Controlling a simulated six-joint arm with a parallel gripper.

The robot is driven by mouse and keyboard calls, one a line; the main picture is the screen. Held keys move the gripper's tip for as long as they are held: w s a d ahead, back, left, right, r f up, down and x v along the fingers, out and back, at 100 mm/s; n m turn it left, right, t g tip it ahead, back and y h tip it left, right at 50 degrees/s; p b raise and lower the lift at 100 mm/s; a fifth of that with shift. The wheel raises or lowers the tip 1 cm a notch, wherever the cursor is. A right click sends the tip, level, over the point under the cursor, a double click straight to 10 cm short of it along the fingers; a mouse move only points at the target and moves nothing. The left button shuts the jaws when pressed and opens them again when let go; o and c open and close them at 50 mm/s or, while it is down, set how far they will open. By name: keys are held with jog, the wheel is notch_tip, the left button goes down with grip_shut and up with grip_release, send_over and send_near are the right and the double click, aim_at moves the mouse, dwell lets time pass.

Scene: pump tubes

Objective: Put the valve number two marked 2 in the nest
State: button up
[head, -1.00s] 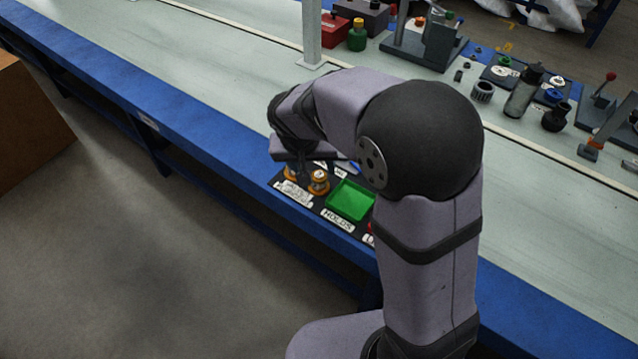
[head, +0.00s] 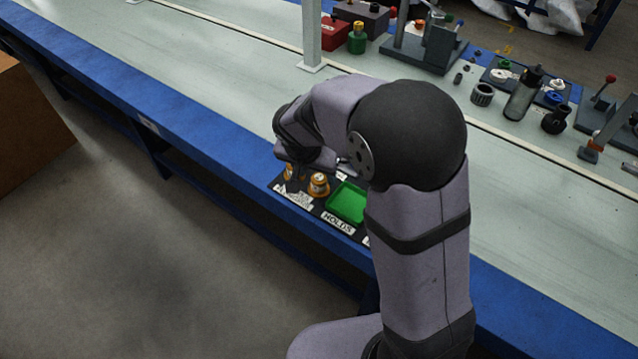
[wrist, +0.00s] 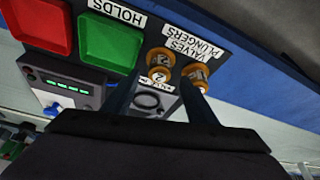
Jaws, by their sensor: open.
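Two orange-and-silver valves stand on the dark board by the VALVES PLUNGERS label. In the wrist view the left valve (wrist: 160,64) bears what looks like a 2; the mark on the right valve (wrist: 197,75) is unclear. Both show in the head view, as a nearer valve (head: 319,185) and a partly hidden one (head: 289,172). My gripper (wrist: 159,80) is open and empty, its fingertips close to the valves, with the left valve seen between them. A light plate with a dark ring (wrist: 148,101), perhaps the nest, shows between the fingers; its label is partly hidden.
A green tray (wrist: 108,42) labelled HOLDS and a red tray (wrist: 38,24) lie beside the valves. A grey box with green lights (wrist: 68,88) is close by. Across the belt stand several fixtures and a dark bottle (head: 524,94).

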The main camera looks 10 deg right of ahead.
aim_at(319, 177)
jog(key=shift+x, duration=2.35)
jog(key=shift+d, duration=0.1)
grip_shut()
